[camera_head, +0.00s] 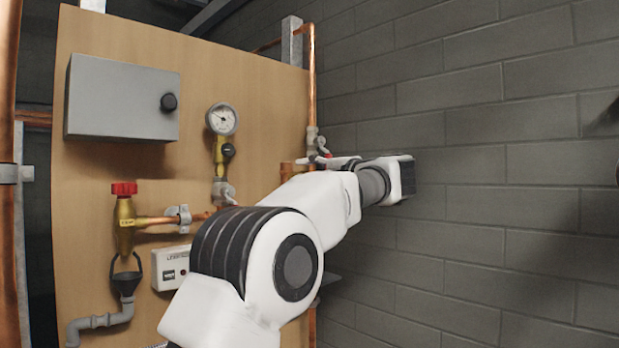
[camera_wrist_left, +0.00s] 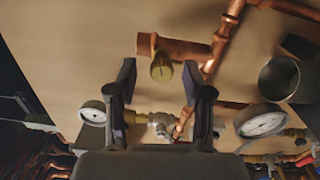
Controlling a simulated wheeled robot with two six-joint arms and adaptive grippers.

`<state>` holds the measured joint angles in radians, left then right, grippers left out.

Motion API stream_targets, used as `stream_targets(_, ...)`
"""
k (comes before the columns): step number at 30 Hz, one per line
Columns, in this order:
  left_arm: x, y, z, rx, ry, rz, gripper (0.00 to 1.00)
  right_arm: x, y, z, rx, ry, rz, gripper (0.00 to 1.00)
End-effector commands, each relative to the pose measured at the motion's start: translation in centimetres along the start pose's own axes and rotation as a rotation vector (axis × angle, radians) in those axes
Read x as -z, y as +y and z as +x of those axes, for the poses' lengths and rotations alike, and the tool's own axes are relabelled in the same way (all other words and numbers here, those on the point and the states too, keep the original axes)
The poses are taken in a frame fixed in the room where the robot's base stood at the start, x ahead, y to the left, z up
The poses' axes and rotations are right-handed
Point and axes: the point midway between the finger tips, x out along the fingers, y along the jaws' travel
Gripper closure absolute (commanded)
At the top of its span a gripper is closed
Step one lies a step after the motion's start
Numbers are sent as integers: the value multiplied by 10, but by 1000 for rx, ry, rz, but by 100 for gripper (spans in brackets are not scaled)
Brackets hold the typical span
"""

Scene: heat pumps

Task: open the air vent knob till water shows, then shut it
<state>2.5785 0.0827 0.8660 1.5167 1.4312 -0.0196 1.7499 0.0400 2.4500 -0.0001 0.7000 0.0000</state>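In the left wrist view, a small brass knob (camera_wrist_left: 161,68) sits on a copper fitting (camera_wrist_left: 185,51) against the wooden board, and I take it for the air vent knob. My left gripper (camera_wrist_left: 158,72) is open, with one finger on each side of the knob in this picture. I see no finger touching it, and the depth between them is hard to judge. No water shows. In the head view my white arm reaches across the board to its right edge and hides the gripper and the knob. My right gripper is in neither view.
On the board are a grey box (camera_head: 122,98), a pressure gauge (camera_head: 222,119), a red-capped brass valve (camera_head: 124,215) and a drain funnel (camera_head: 126,282). A vertical copper pipe (camera_head: 312,85) runs along the right edge, beside a grey block wall (camera_head: 470,130).

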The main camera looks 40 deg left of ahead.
Motion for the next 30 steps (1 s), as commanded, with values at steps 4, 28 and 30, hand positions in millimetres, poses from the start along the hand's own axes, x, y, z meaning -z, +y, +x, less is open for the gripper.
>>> stream_targets(4,0,-1,-3,1,0,2,49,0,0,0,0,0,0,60)
stream_targets(28,0,-1,-119,1,1,0,49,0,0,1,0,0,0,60)
stream_targets(30,0,-1,-118,1,1,0,49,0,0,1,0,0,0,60)
